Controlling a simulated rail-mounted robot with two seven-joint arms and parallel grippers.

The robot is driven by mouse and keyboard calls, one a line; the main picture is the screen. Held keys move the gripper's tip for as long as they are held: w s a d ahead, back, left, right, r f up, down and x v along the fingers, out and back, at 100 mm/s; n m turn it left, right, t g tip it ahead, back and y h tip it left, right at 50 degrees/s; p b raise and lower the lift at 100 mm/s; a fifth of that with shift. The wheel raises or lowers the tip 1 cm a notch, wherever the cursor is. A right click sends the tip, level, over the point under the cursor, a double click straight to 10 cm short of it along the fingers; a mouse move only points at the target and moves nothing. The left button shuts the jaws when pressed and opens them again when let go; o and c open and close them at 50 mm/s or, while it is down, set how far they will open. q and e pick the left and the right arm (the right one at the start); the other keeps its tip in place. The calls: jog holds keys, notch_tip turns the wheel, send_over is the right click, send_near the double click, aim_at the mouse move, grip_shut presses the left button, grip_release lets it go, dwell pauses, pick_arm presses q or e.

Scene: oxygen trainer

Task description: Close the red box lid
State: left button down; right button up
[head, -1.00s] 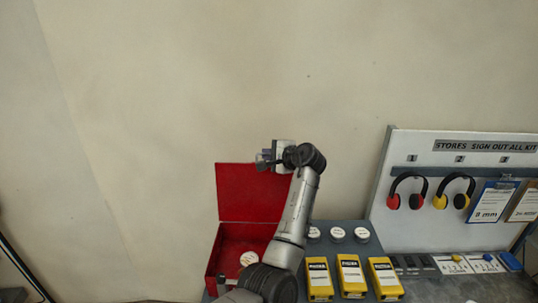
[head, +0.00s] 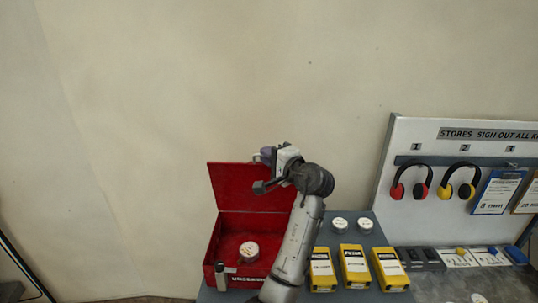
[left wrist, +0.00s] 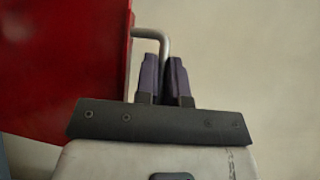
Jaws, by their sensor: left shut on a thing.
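The red box (head: 213,246) stands at the left end of the grey bench. Its red lid (head: 240,188) stands up, open, at the back of the box. My left gripper (head: 266,157) is at the lid's upper right edge. In the left wrist view the purple fingers (left wrist: 163,76) are shut on a grey bent handle (left wrist: 150,34) fixed to the lid (left wrist: 70,60). A round white-topped item (head: 249,250) lies inside the box. My left forearm hides the box's right side. My right gripper is not in view.
Yellow boxes (head: 355,266) and white-topped round pieces (head: 339,224) stand right of my arm. A small cylinder (head: 220,276) is at the box's front left corner. A board (head: 430,215) with ear defenders (head: 410,183) stands at the right. The wall behind is bare.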

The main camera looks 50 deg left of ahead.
pick_arm(q)
jog(key=s+d+f+n+y+b, duration=0.2)
jog(key=s+d+b, duration=0.1)
jog(key=d+b, duration=0.1)
jog(key=shift+s+d+g, duration=0.3)
jog(key=shift+s, duration=0.05)
jog(key=c, duration=1.5)
grip_release()
jog(key=shift+d, duration=0.1)
jog(key=b+v, duration=0.4)
jog(key=v, duration=0.9)
jog(key=shift+d, duration=0.35)
